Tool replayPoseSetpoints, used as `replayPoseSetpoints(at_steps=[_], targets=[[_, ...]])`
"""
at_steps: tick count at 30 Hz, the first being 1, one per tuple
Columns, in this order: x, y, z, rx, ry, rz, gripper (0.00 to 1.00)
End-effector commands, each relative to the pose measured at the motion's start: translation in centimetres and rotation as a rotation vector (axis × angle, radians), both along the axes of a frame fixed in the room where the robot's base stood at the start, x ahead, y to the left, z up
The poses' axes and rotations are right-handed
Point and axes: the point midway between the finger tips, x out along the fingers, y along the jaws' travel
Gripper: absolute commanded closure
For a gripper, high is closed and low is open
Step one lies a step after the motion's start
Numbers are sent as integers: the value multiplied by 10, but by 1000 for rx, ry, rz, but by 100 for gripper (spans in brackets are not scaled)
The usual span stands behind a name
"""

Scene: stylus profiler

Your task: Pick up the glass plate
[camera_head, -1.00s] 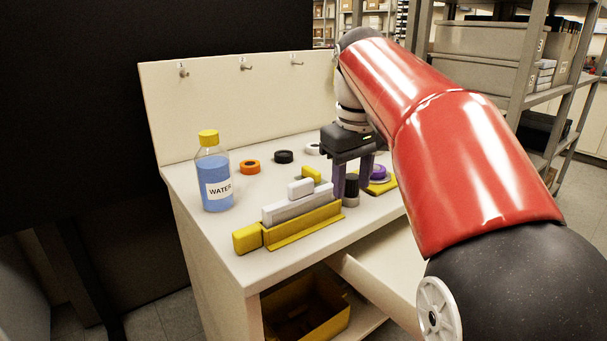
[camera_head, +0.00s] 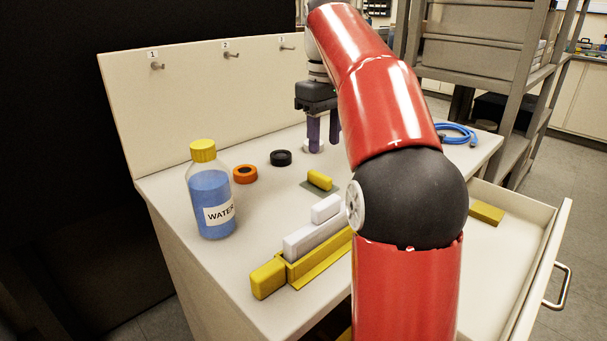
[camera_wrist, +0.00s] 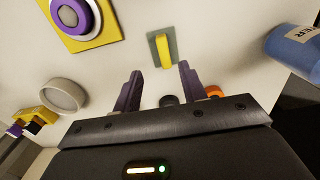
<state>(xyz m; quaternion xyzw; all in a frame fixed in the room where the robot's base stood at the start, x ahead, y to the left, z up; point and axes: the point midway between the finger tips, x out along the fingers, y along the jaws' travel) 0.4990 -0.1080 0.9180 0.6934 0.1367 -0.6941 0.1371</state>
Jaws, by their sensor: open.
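A thin grey-green plate, which looks like the glass plate (camera_head: 307,187), lies flat on the bench top with a yellow block (camera_head: 320,179) on it. In the wrist view, the plate (camera_wrist: 175,42) and the yellow block (camera_wrist: 162,50) lie beyond the fingertips, near the middle. My gripper (camera_head: 324,145) has two purple fingers pointing down, apart and with nothing between them. In the head view it is behind the plate, near a white ring (camera_head: 306,147). It also shows in the wrist view (camera_wrist: 159,70).
A water bottle (camera_head: 212,205), an orange ring (camera_head: 245,174) and a black ring (camera_head: 281,158) stand to the left. A yellow holder (camera_head: 322,262) with white blocks is in front. A drawer (camera_head: 540,270) is open at the right. A hooked back panel (camera_head: 190,95) edges the bench.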

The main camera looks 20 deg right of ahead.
Motion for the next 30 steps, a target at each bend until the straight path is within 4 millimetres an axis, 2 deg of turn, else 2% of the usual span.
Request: replayPoseSetpoints(at_steps=[10,18,27,28,30], targets=[[0,2,-33,1,3,0,58],[0,7,-71,1,1,-2,58],[1,7,-76,0,-1,-1,58],[1,7,-76,0,-1,-1,60],[1,7,-76,0,0,-1,69]])
